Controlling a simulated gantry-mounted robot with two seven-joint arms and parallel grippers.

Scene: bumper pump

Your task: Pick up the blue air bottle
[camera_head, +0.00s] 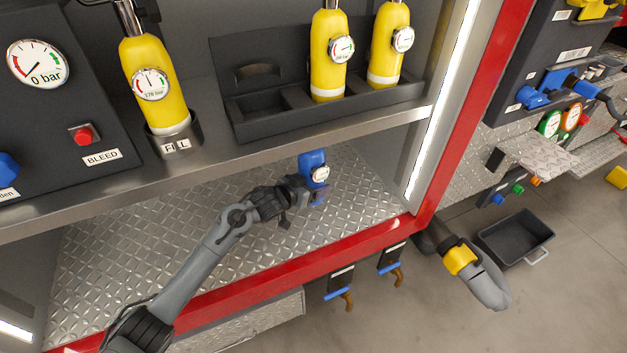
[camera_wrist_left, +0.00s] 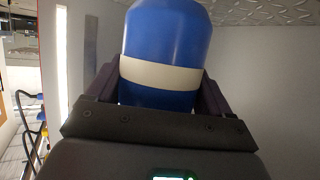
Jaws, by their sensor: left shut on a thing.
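The blue air bottle (camera_head: 312,160) is in the lower compartment, below the steel shelf, with a round gauge on its side. In the left wrist view the blue bottle (camera_wrist_left: 166,40) has a pale band and sits between the jaws. My left gripper (camera_head: 313,190) is shut on the bottle; its fingers (camera_wrist_left: 160,98) flank the bottle in the wrist view. The bottle's top is partly hidden under the shelf edge in the head view, and I cannot tell whether its base touches the floor plate. My right gripper is not in view.
The steel shelf edge (camera_head: 230,158) runs above my left arm. Yellow bottles (camera_head: 328,60) stand in a black rack (camera_head: 262,128), and another yellow bottle (camera_head: 150,75) stands in the FILL holder (camera_head: 176,146). The diamond plate floor (camera_head: 150,225) is bare around the arm. A red sill (camera_head: 265,275) borders it.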

